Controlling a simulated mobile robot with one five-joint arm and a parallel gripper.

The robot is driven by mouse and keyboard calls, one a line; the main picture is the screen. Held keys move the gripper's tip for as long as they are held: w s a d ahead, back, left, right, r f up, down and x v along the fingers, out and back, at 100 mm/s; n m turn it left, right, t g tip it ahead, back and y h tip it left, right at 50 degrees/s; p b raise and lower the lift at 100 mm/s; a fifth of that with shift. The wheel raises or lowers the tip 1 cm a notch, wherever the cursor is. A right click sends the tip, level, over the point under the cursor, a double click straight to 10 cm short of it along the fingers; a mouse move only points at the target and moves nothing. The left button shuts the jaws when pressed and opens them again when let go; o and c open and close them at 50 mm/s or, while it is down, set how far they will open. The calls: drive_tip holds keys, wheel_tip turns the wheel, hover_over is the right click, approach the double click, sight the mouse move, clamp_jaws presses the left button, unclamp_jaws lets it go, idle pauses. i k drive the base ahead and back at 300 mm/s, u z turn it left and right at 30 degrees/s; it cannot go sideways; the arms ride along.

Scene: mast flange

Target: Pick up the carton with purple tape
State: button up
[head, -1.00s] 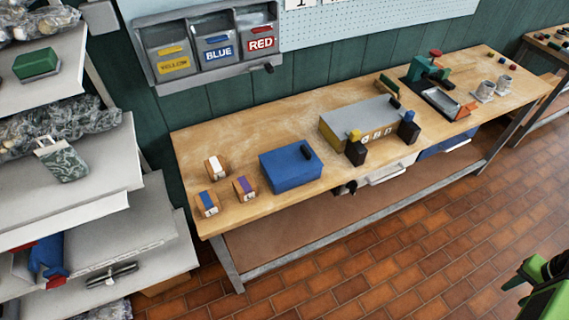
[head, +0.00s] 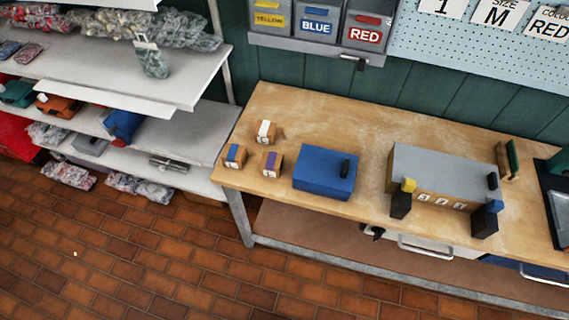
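The carton with purple tape (head: 271,163) is a small brown box standing on the left part of the wooden workbench (head: 330,124), near its front edge. A carton with blue tape (head: 234,156) stands to its left. A carton with white tape (head: 264,132) stands behind the two. A blue box (head: 325,172) with a dark handle stands just right of the purple-taped carton, apart from it. My gripper is not in view.
A grey machine (head: 445,172) with dark posts stands on the bench to the right. Grey shelves (head: 180,132) with wrapped goods stand left of the bench. Labelled bins (head: 318,20) hang above it. The brick floor (head: 140,255) in front is clear.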

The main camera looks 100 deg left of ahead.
sight(271, 162)
drive_tip(key=u, duration=3.75)
drive_tip(key=i, duration=0.1)
drive_tip(key=z, duration=0.95)
drive_tip(key=k, duration=0.2)
drive_tip(key=u, duration=1.95)
drive_tip(key=i, duration=1)
drive_tip(key=u, duration=0.2)
